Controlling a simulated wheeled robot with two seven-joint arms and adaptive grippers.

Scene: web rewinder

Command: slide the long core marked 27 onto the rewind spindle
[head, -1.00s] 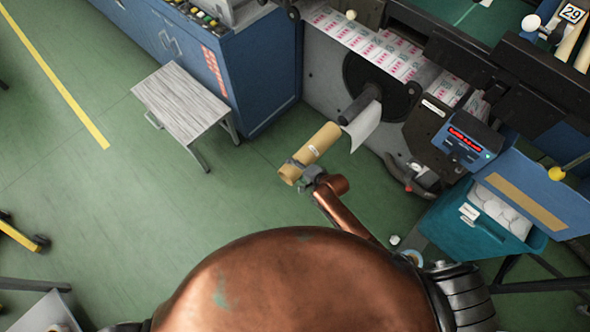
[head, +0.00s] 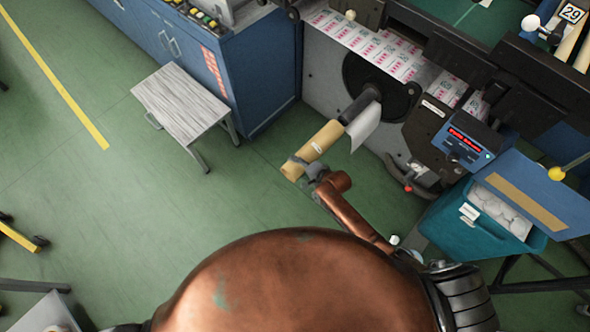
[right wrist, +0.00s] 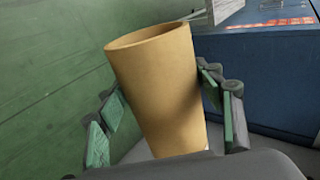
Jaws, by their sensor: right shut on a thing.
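A long tan core (head: 322,142) with a small white label is held in line with the dark rewind spindle (head: 360,103); the label's number is too small to read. Its far end is at the spindle's free tip, and I cannot tell whether it touches or has gone over it. My right gripper (head: 299,165) is shut on the core's near end. In the right wrist view the core (right wrist: 160,75) shows its open round mouth, between the green-padded fingers of the gripper (right wrist: 168,108). My left gripper is out of view.
A printed web (head: 375,45) runs above the spindle, and a loose white sheet (head: 365,130) hangs beside it. A control box (head: 465,140) and a teal bin (head: 480,225) stand to the right. A small table (head: 180,98) stands left; the green floor between is clear.

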